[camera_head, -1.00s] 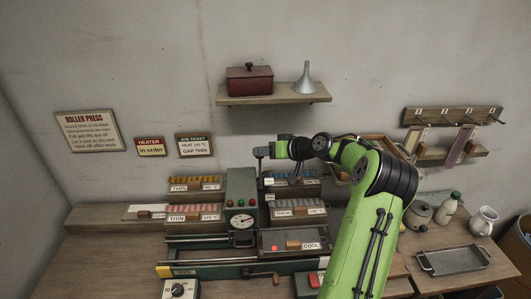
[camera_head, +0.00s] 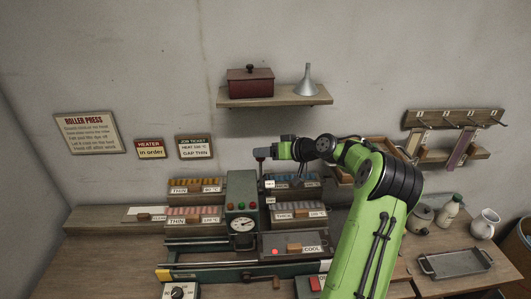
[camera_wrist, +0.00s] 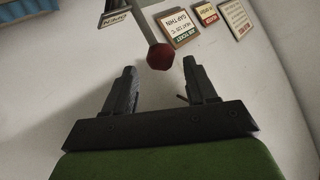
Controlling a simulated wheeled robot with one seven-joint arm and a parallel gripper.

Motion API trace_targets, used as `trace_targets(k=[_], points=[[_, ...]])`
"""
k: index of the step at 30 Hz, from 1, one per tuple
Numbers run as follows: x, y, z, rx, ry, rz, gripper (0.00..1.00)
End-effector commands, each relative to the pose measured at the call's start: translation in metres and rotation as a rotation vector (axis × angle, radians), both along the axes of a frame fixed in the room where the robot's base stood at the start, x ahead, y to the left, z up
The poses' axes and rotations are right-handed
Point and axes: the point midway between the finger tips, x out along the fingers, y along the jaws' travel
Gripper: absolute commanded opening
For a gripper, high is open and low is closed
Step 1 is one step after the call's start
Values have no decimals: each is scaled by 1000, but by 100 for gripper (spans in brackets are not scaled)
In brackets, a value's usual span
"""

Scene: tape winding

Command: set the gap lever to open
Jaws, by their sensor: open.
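The gap lever shows in the wrist view as a dark red knob (camera_wrist: 160,56) on a grey stem. The knob lies between the tips of my gripper (camera_wrist: 159,68), with clear space to each finger; its exact depth is hard to tell. My gripper is open and holds nothing. In the head view my gripper (camera_head: 262,153) is above the roller press (camera_head: 241,190), just right of its grey-green dial housing. I cannot make out the red knob there. A small plate (camera_wrist: 115,18) beside the stem bears upside-down lettering, seemingly "THIN".
The job ticket (camera_head: 195,147) on the wall reads "GAP THIN". A wall shelf (camera_head: 274,97) with a red box and a funnel is above my gripper. A tray (camera_head: 455,263) and jugs are at right.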

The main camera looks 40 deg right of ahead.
Motion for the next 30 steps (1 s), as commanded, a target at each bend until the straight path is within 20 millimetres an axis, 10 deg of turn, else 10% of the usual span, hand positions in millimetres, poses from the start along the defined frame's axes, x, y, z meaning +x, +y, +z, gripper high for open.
trace_targets(k=[15, 30], points=[[-115, -37, 56, -3, -3, -4, 56], [-127, -39, 62, -2, -1, 0, 56]])
